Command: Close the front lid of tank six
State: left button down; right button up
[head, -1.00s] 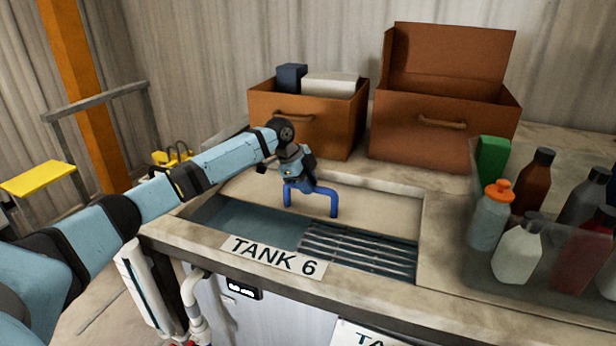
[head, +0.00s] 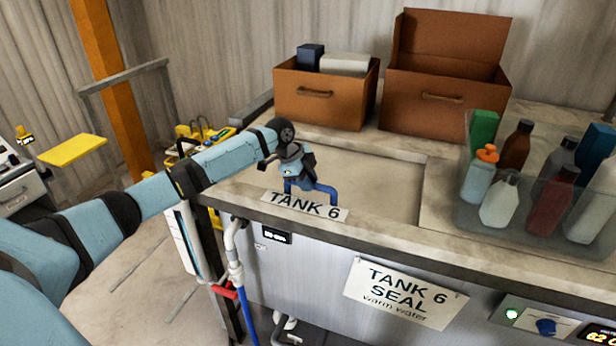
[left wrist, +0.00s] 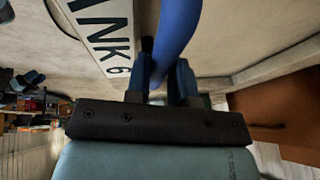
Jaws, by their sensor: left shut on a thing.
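The tank six lid (head: 375,185) is a beige panel that lies over the tank opening, its front edge by the "TANK 6" label (head: 305,206). No opening shows in the head view. A blue handle (head: 326,191) stands on the lid near its front edge. My left gripper (head: 291,180) is shut on the blue handle. In the left wrist view the handle (left wrist: 178,35) runs between the two fingers (left wrist: 161,80). The gripper hides part of the handle. My right gripper is not in view.
Two brown boxes (head: 322,105) (head: 440,112) stand at the back of the counter. A clear tray (head: 500,221) of several bottles stands at the right. A "TANK 6 SEAL" sign (head: 402,292) hangs on the front, with a blue knob (head: 545,326) to its right.

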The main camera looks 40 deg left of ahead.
pick_arm(q)
jog(key=shift+s+d+f, duration=0.1)
dwell(0.3)
jog(key=c, duration=1.1)
grip_release()
jog(key=shift+s, duration=0.1)
jog(key=shift+o, duration=0.5)
jog(key=shift+s, duration=0.15)
jog(key=shift+a+r, duration=0.2)
jog(key=shift+r, duration=0.2)
jog(key=b+v, duration=0.2)
jog(key=v, duration=1.1)
